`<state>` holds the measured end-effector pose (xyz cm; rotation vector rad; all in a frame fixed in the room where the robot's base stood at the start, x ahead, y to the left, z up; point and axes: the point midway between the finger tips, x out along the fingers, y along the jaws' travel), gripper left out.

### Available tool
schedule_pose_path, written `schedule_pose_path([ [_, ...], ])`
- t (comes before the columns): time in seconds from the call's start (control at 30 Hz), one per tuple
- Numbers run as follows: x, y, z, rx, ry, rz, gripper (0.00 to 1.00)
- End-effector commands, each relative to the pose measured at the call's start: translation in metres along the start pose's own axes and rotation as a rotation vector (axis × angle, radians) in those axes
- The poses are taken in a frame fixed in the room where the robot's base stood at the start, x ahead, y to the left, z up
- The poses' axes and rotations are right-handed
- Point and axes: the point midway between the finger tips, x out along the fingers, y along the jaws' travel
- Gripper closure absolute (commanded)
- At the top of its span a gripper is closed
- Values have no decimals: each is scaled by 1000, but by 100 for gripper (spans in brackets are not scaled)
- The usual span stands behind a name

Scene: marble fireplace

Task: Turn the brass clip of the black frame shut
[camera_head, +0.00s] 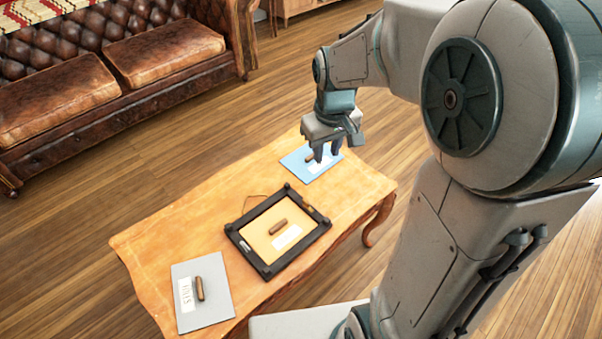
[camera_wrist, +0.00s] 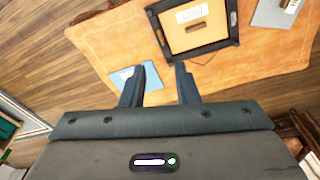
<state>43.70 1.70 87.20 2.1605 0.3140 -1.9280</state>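The black frame (camera_head: 263,267) lies flat on the wooden table, around a tan panel with a dark brown bar and a white label. It also shows at the top of the wrist view (camera_wrist: 204,50). A small brass-coloured piece (camera_head: 308,209) sits on the frame's right side; it looks like the clip, but its turn is too small to tell. A pale piece (camera_head: 245,246) sits on the left side. My gripper (camera_head: 327,155) is open and empty, above the blue board and apart from the frame. Its two fingers stand apart in the wrist view (camera_wrist: 160,78).
A blue board (camera_head: 294,163) with a brown bar and label lies at the table's far end, below my gripper. A grey board (camera_head: 216,303) with a bar and label lies at the near end. A leather sofa (camera_head: 110,75) stands behind.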

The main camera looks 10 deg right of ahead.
Motion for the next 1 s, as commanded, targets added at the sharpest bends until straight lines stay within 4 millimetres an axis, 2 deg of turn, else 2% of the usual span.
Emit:
schedule_pose_path([
  [0.03, 39, 1, -12, -33, -19, -6, 72],
  [0.1, 71, 3, -27, -80, -37, -13, 72],
  [0.3, 156, 7, -64, -203, -81, -31, 72],
  [0.4, 184, 7, -75, -243, -95, -37, 72],
  [0.6, 207, 8, -83, -279, -105, -43, 72],
  [0.77, 223, 7, -81, -281, -107, -44, 72],
  [1.0, 274, 5, -75, -281, -109, -44, 72],
])
